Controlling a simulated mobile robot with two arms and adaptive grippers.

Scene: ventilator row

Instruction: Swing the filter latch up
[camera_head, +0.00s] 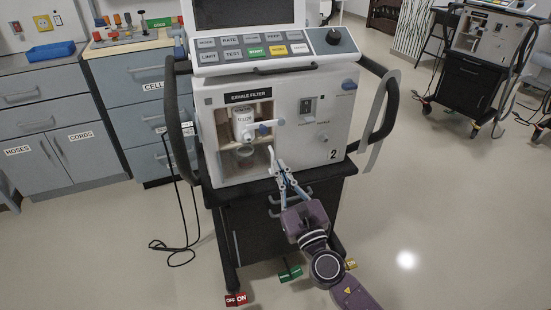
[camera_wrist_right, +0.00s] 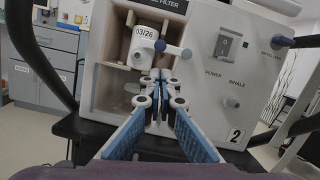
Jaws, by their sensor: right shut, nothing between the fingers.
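The filter latch (camera_head: 270,125) is a blue-grey lever with a rounded end at the front of the exhale filter opening. It points to the right, roughly level, and also shows in the right wrist view (camera_wrist_right: 174,50). The white filter (camera_head: 243,119) sits inside the opening, with a date label readable as 03/26 in the right wrist view (camera_wrist_right: 146,38). My right gripper (camera_head: 274,158) is shut and empty, in front of the ventilator panel and below the latch. Its fingertips (camera_wrist_right: 160,76) show no contact with the latch. My left gripper is not in view.
The ventilator (camera_head: 320,155), marked 2, stands on a dark cart with curved handles (camera_head: 384,105) at its sides. A blue knob (camera_head: 349,85) and a switch (camera_head: 308,105) are right of the opening. Counters (camera_head: 60,95) stand left; open floor (camera_head: 430,200) lies right.

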